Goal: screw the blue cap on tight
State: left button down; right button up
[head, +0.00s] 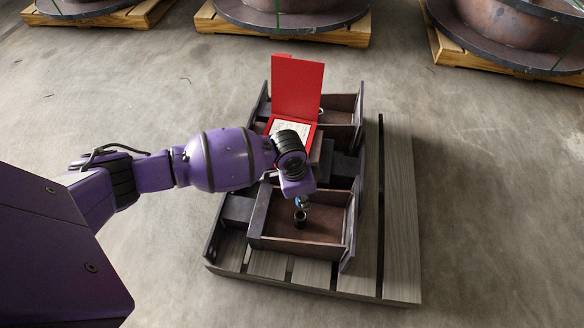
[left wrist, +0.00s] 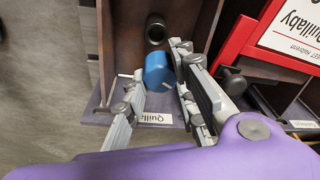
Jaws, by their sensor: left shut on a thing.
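The blue cap (left wrist: 157,69) is between the fingertips of my left gripper (left wrist: 158,66), which is shut on it. In the head view the cap (head: 303,202) is a small blue patch under my left gripper (head: 301,201), partly hidden by the wrist. A small dark round container (head: 300,219) stands in the near compartment of the steel tray. In the left wrist view its dark round mouth (left wrist: 156,29) shows uncovered, just beyond the cap and apart from it. My right gripper is not in view.
The brown compartmented tray (head: 349,232) sits on a grey slatted pallet (head: 398,215). An open red case (head: 298,88) with a printed card stands behind my wrist. A dark knob (left wrist: 232,82) is near my fingers. Large steel reels (head: 292,18) on wooden pallets line the back; the floor between is clear.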

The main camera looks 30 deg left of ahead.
pick_arm(q)
jog(key=shift+f+b, duration=1.2)
jog(key=shift+f, duration=1.6)
jog(key=shift+w+f, duration=0.1)
jog(key=shift+f, duration=0.2)
jog(key=shift+f, duration=0.25)
jog(key=shift+f, duration=0.9)
jog(key=c, duration=1.4)
grip_release()
jog(key=shift+o, duration=0.3)
jog(key=o, duration=0.4)
